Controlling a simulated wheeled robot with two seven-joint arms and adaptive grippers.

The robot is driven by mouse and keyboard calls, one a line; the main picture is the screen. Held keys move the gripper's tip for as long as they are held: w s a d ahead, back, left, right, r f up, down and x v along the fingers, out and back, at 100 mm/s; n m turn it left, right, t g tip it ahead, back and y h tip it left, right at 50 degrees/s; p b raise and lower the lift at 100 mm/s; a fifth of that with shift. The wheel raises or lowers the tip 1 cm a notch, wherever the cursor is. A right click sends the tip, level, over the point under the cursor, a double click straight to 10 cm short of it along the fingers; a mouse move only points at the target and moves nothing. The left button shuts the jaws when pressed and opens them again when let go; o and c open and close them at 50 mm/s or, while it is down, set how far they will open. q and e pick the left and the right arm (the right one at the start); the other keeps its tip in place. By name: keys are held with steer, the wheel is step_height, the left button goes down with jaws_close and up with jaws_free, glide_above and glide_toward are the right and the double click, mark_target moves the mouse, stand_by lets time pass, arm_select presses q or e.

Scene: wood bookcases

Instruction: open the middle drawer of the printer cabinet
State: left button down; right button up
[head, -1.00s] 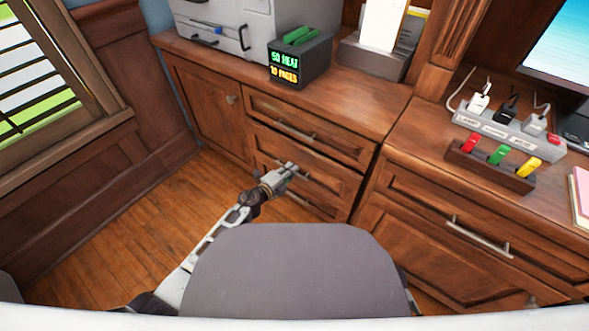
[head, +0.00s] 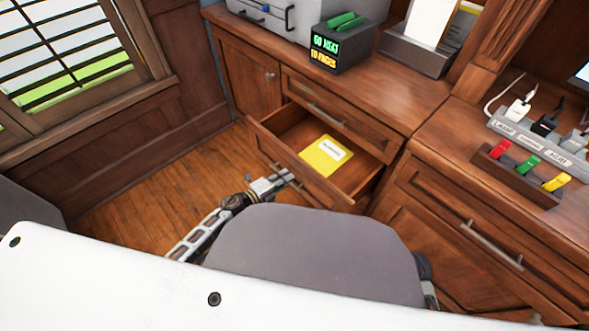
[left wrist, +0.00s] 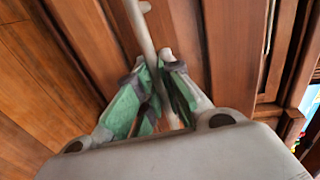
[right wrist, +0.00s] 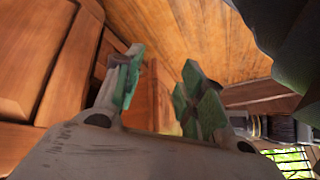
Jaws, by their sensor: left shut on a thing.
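The printer cabinet (head: 236,85) is brown wood. Its middle drawer (head: 265,140) is pulled well out, below the shut top drawer (head: 345,118). A yellow folder or booklet with a white label (head: 322,158) lies inside the open drawer. My left gripper (head: 286,178) is at the drawer's front. In the left wrist view, my left gripper (left wrist: 160,75) is shut on the grey bar handle (left wrist: 140,25). My right gripper (right wrist: 160,78) is open and empty in the right wrist view, low near wood panels. It is hidden in the head view.
A grey printer (head: 270,18) and a dark box with lit text (head: 325,57) stand on the cabinet. At right is a desk with a power strip (head: 535,140) and a rack of coloured switches (head: 520,175). Wooden floor (head: 140,200) is free at left.

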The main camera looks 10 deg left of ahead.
arm_select(q)
steer(key=f+p+v, duration=0.3)
steer(key=v, duration=1.5)
steer(key=shift+s+a+f, duration=0.2)
steer(key=shift+s+f, duration=0.05)
steer(key=shift+f, duration=0.05)
arm_select(e)
step_height(320, 180, up, 7)
steer(key=d+g+h, duration=0.1)
steer(key=shift+s+d+f, duration=0.2)
steer(key=shift+s+d, duration=0.2)
steer(key=shift+s, duration=0.05)
steer(key=shift+a, duration=0.1)
arm_select(q)
steer(key=c, duration=1.6)
jaws_free()
steer(key=shift+o, duration=0.2)
steer(key=v, duration=1.2)
arm_select(e)
steer(key=shift+s+f, duration=0.1)
